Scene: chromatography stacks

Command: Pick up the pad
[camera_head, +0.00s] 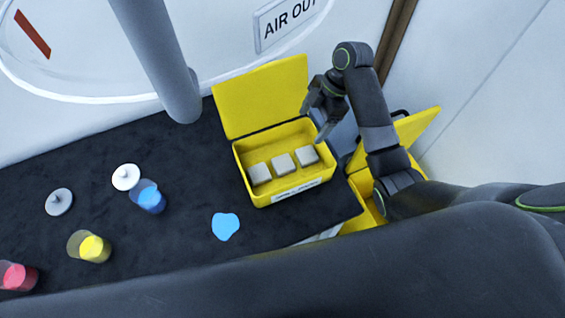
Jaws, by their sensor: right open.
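Three pale pads lie in a row in an open yellow box on the dark table: a left pad (260,174), a middle pad (283,163) and a right pad (307,155). The yellow box (290,192) has its lid (262,95) raised at the back and a label on its front. My right gripper (317,121) is open and empty, above the box's back right corner, with its fingers pointing down and apart from the pads. My left gripper is not in view.
Beakers of blue (150,198), yellow (92,247) and red (18,276) liquid stand at left, near two round lids (126,177) (59,202). A grey column (160,55) rises behind. A yellow bin (413,128) stands right.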

